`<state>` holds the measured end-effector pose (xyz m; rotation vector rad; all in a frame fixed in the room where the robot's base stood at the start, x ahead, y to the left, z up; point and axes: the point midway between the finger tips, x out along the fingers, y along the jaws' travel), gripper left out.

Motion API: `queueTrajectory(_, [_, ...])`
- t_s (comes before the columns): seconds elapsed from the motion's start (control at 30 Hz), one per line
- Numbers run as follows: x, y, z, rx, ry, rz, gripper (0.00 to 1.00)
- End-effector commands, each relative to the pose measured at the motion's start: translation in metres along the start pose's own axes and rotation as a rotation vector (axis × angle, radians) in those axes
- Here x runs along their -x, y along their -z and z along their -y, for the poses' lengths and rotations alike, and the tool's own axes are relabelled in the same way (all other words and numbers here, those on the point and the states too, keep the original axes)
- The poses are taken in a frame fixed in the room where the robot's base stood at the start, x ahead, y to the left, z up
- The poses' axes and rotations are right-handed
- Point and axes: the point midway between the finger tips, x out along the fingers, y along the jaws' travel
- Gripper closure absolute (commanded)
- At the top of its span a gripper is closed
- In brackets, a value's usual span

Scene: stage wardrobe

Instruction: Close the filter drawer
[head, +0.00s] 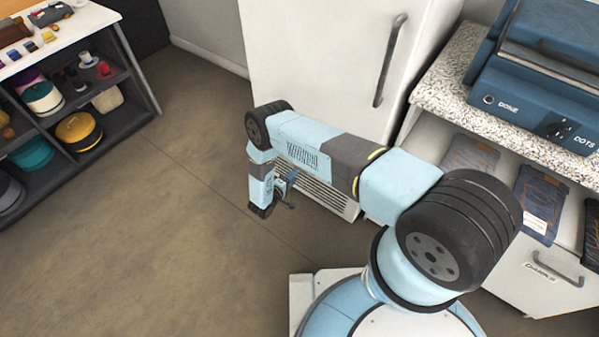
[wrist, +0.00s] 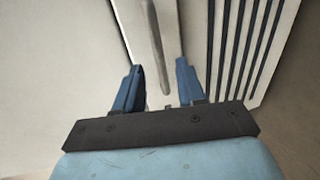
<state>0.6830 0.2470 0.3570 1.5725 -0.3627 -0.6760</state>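No label in view marks a filter drawer, so I cannot tell for sure which part it is. A white cabinet (head: 318,45) has a slatted grille panel (head: 325,192) low on its front, partly hidden by my arm. The slats also show at the right of the wrist view (wrist: 235,45). My gripper (wrist: 160,64) is open, its two blue fingers apart. A long grey bar (wrist: 153,40) shows beyond and between the fingertips; I cannot tell whether they touch it. In the head view my gripper (head: 289,190) is small, in front of the grille.
At right, a drawer marked DARKS (head: 512,279) is under a speckled counter (head: 450,85), with folded garments (head: 540,198) above its front. A blue machine (head: 540,75) stands on the counter. A dark shelf unit (head: 130,65) with hats stands at left. The floor (head: 150,220) between is clear.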

Motion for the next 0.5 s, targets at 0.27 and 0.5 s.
queueTrajectory(0.27, [-0.040, 0.000, 0.000, -0.002, 0.000, 0.002, 0.60])
queueTrajectory(0.5, [-0.052, 0.000, 0.000, 0.000, 0.000, 0.001, 0.60])
